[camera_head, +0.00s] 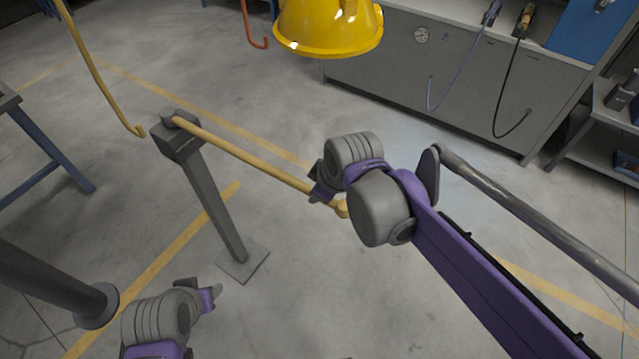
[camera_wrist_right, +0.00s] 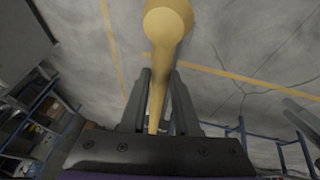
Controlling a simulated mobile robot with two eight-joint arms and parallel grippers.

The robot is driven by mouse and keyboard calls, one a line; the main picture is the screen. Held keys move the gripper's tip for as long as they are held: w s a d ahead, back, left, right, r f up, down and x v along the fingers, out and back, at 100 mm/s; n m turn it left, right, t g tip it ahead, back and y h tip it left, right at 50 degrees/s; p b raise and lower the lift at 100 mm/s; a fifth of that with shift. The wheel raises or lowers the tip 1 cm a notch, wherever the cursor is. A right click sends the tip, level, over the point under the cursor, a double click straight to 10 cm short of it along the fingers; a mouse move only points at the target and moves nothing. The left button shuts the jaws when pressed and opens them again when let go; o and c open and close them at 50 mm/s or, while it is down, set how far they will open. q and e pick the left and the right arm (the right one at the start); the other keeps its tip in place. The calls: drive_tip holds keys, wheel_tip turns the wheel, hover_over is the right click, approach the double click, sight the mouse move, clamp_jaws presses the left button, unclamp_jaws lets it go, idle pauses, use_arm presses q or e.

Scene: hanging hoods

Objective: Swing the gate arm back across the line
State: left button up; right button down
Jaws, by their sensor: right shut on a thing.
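The yellow gate arm (camera_head: 250,160) reaches from the top of a grey post (camera_head: 211,195) toward the right and nearer to me, ending in a round knob. My right gripper (camera_head: 322,192) is shut on the arm close to the knob. In the right wrist view the gate arm (camera_wrist_right: 157,98) passes between the two fingers of the right gripper (camera_wrist_right: 160,85), with the knob beyond them. Yellow lines (camera_head: 205,220) are painted on the floor beneath. My left gripper (camera_head: 212,297) is low at the left, apart from the post; its jaws are too unclear to judge.
A yellow hood (camera_head: 328,25) hangs at the top centre. A yellow hanging hook (camera_head: 100,85) is left of the post, and an orange hook (camera_head: 252,25) is near the hood. A grey cabinet (camera_head: 450,75) stands at the back right.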

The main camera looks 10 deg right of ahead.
drive_tip(key=shift+s+a, duration=0.15)
drive_tip(key=shift+a, duration=0.05)
idle(0.4)
drive_tip(key=c, duration=0.7)
unclamp_jaws()
drive_tip(key=shift+o, duration=0.2)
drive_tip(key=shift+s+r, duration=0.1)
drive_tip(key=v, duration=1)
drive_tip(key=shift+s+r+p, duration=0.15)
drive_tip(key=shift+r+p, duration=0.1)
drive_tip(key=shift+p, duration=0.1)
drive_tip(key=s+d+f+m, duration=0.2)
drive_tip(key=s+f+m, duration=0.1)
drive_tip(key=f, duration=0.2)
drive_tip(key=s+d+f+m+h, duration=0.1)
drive_tip(key=s+d+f+m, duration=0.2)
drive_tip(key=f, duration=0.3)
drive_tip(key=s+d+f+m+t, duration=0.1)
drive_tip(key=s+d+f+m, duration=0.1)
drive_tip(key=f, duration=0.3)
drive_tip(key=shift+s+d+f+m+h, duration=0.25)
drive_tip(key=shift+s+m+h, duration=0.15)
drive_tip(key=shift+s+m, duration=0.4)
